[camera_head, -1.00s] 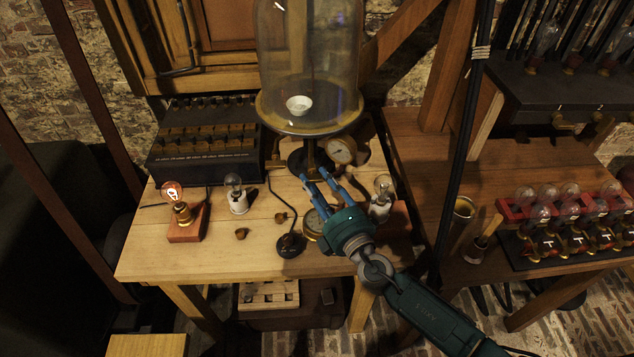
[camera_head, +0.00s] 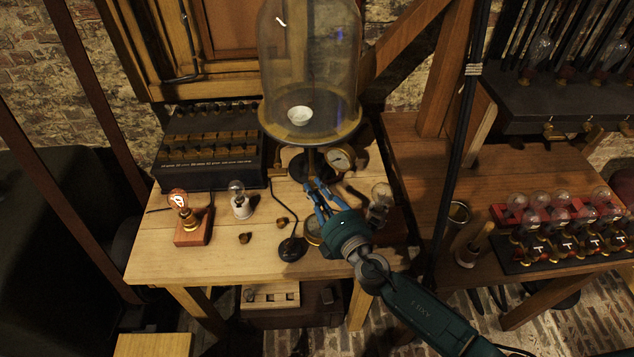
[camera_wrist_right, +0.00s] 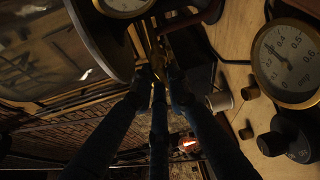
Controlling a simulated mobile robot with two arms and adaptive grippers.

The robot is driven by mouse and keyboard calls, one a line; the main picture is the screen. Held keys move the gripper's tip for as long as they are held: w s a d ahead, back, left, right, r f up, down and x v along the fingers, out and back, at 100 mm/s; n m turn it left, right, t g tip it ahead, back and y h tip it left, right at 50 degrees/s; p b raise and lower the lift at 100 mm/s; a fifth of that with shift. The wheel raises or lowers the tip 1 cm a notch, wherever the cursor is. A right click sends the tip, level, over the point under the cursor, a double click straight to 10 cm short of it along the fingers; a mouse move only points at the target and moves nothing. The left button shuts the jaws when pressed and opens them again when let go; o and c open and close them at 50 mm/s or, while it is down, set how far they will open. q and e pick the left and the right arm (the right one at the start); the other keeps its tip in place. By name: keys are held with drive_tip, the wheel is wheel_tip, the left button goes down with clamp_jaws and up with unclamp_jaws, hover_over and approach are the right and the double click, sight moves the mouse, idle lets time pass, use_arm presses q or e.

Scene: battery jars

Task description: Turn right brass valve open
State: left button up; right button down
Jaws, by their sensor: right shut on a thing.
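The glass bell jar (camera_head: 308,75) stands on a round brass-rimmed plate on a dark stem, with a small white cup inside. A brass fitting (camera_head: 278,172) shows to the left of the stem. My right gripper (camera_head: 317,186) reaches in from the lower right, its blue fingers close together just below the jar's stem. In the right wrist view the gripper (camera_wrist_right: 160,78) is shut on the right brass valve (camera_wrist_right: 155,56), whose narrow brass part shows between the fingertips. The fingers hide most of the valve, so its turn angle cannot be told. My left gripper is not in view.
A pressure gauge (camera_head: 340,159) sits right of the stem, close to the fingers. A clear bulb (camera_head: 380,195) stands right of the gripper, a black round base (camera_head: 292,249) left of it. A lit bulb (camera_head: 177,199) stands at left.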

drive_tip(key=n+p, duration=0.1)
drive_tip(key=p, duration=0.1)
drive_tip(key=n+g+h+p, duration=0.1)
drive_tip(key=p, duration=0.1)
drive_tip(key=n+h+p, duration=0.1)
drive_tip(key=n+p, duration=0.1)
drive_tip(key=shift+a+r, duration=0.25)
drive_tip(key=shift+r, duration=0.1)
drive_tip(key=n+h, duration=0.1)
drive_tip(key=n, duration=0.1)
drive_tip(key=n+h, duration=0.2)
drive_tip(key=n+g+h+p, duration=0.1)
drive_tip(key=n, duration=0.2)
drive_tip(key=shift+a+f, duration=0.2)
drive_tip(key=shift+a, duration=0.2)
drive_tip(key=c, duration=1.7)
unclamp_jaws()
